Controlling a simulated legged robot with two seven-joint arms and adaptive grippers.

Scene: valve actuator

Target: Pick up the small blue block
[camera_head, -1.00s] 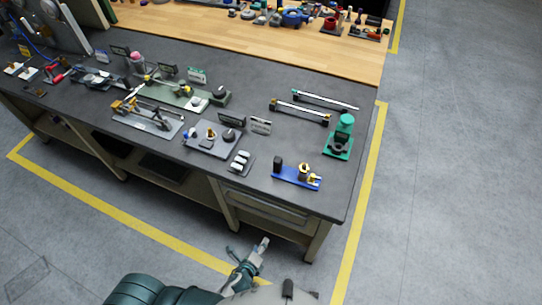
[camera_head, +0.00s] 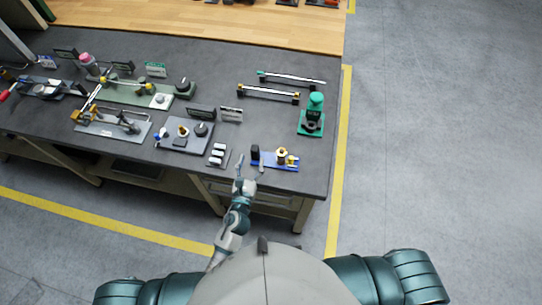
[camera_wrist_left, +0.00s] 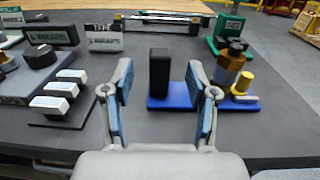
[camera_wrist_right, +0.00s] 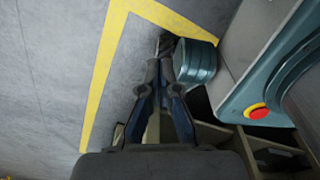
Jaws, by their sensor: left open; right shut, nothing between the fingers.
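The clearest blue object is a low blue base (camera_head: 284,167) near the front right of the dark bench, also in the left wrist view (camera_wrist_left: 176,98). It carries an upright black block (camera_wrist_left: 160,72) and a brass-coloured fitting (camera_wrist_left: 229,68). A small blue part (camera_head: 157,139) shows farther left by a grey fixture. I cannot tell which is the small blue block. My left gripper (camera_head: 245,173) is open and empty at the bench's front edge, also in its wrist view (camera_wrist_left: 160,84). The black block appears beyond and between its fingers. My right gripper (camera_wrist_right: 160,78) is shut and empty over the floor.
White switches (camera_wrist_left: 60,95) stand left of my left gripper. A green device (camera_head: 312,120) and two rods stand behind the blue base. The dark bench (camera_head: 215,88) has bare surface between fixtures. Its right edge borders open floor.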

